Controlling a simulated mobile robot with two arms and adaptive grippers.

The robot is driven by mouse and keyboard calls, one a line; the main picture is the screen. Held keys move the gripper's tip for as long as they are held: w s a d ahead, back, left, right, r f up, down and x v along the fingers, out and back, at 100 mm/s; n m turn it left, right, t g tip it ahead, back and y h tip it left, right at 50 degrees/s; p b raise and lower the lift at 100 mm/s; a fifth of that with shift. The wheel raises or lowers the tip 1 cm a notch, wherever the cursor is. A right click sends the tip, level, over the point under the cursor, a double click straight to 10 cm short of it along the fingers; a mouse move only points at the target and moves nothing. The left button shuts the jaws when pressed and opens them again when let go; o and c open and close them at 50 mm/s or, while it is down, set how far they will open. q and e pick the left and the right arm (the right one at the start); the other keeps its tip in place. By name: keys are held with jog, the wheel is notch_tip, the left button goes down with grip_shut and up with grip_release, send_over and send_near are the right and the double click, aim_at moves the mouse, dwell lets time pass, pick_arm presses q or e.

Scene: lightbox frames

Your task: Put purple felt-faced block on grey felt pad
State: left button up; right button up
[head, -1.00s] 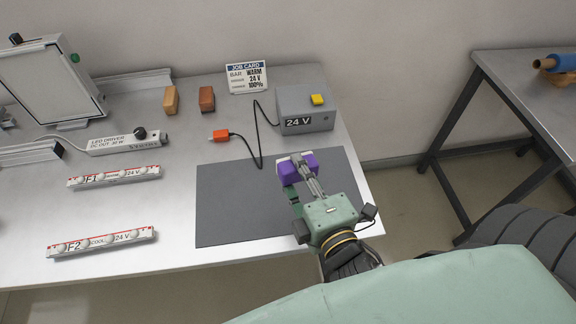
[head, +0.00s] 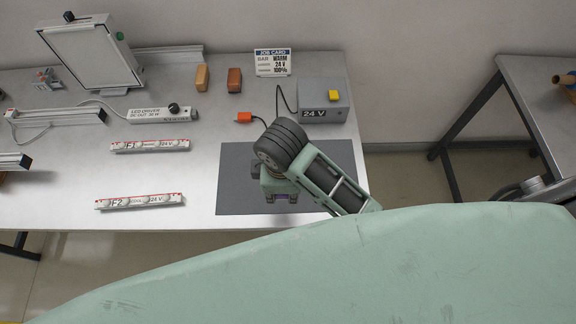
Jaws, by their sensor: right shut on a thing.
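The grey felt pad (head: 232,185) lies flat on the bench, near its front edge. My right gripper (head: 280,194) is over the pad, seen from above and behind, with my wrist and forearm covering part of the pad. Most of the block and the fingertips are hidden, and I cannot tell whether the block touches the pad. My left gripper is not in view.
Behind the pad stand a grey 24 V box (head: 318,98) and an orange connector (head: 243,118) on a black cable. Light bars F1 (head: 150,146) and F2 (head: 138,202) lie left of it. Tan (head: 202,78) and brown (head: 234,80) blocks and a job card (head: 272,63) stand at the back.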

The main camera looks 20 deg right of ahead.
jog(key=shift+s+d+r+g+p, duration=0.35)
jog(key=shift+s+d+r, duration=0.25)
jog(key=shift+s+r, duration=0.3)
jog(key=shift+n, duration=0.3)
jog(key=w+d+f+b, duration=0.2)
jog(key=w, duration=0.1)
jog(key=shift+f+b, duration=0.4)
jog(key=w+d+f, duration=0.1)
jog(key=w, duration=0.1)
jog(key=w+d+f+p, duration=0.1)
jog(key=w, duration=0.1)
jog(key=w+d+f, duration=0.2)
jog(key=shift+w+p, duration=0.3)
jog(key=shift+w, duration=0.1)
notch_tip(320, 180, down, 4)
jog(key=shift+r+p, duration=0.15)
jog(key=shift+p, duration=0.45)
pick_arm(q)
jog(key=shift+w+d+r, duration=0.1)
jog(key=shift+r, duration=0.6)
pick_arm(e)
jog(key=shift+f, duration=0.2)
jog(key=o, duration=1)
